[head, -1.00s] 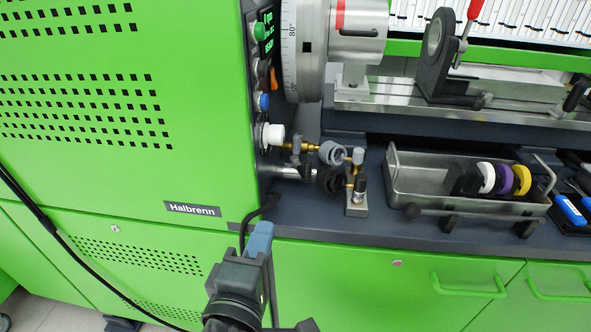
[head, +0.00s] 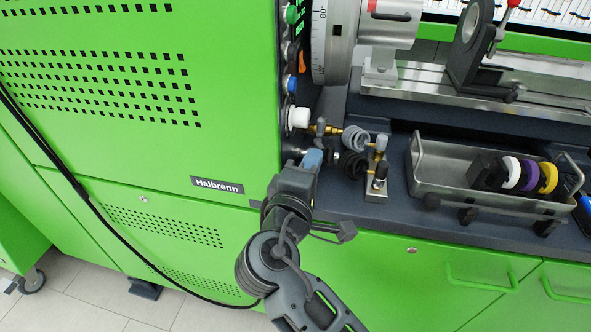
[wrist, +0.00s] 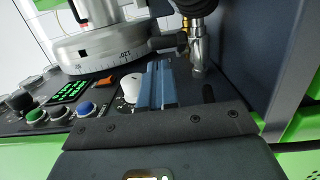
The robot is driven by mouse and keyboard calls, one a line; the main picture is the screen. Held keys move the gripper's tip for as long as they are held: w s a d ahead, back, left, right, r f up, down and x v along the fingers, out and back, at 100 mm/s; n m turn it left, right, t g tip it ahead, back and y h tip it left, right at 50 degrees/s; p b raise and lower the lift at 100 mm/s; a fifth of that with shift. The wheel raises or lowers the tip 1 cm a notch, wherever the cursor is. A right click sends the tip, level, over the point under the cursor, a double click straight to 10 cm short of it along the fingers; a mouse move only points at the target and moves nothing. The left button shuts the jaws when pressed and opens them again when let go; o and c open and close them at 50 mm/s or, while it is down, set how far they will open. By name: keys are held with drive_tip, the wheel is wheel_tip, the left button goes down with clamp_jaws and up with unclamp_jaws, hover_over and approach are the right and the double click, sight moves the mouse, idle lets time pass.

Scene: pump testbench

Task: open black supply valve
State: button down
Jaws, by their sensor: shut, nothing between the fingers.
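The black ribbed valve knob (head: 353,165) sits on the lower pipe of a small fitting at the machine's right side in the head view. A grey ribbed knob (head: 356,139) sits just above it on a brass pipe. My gripper (head: 313,159) is just left of the black knob, over the lower pipe, and appears apart from the knob. Its blue fingers are shut and empty, and they lie side by side in the wrist view (wrist: 160,85). A metal pipe fitting (wrist: 200,50) shows to their right there. The gripper hides part of the lower pipe.
A white knob (head: 297,118) and coloured buttons (head: 291,84) line the green cabinet's edge, close to my gripper. A metal tray (head: 490,200) with purple, yellow and white rings stands to the right. A grey chuck (head: 333,40) overhangs above.

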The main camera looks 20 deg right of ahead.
drive_tip(key=shift+d, duration=0.6)
drive_tip(key=shift+d, duration=0.1)
drive_tip(key=shift+s+d+n+t+y+p, duration=0.1)
drive_tip(key=shift+d+n+t+y+p, duration=0.1)
drive_tip(key=shift+n+t+y+p, duration=0.15)
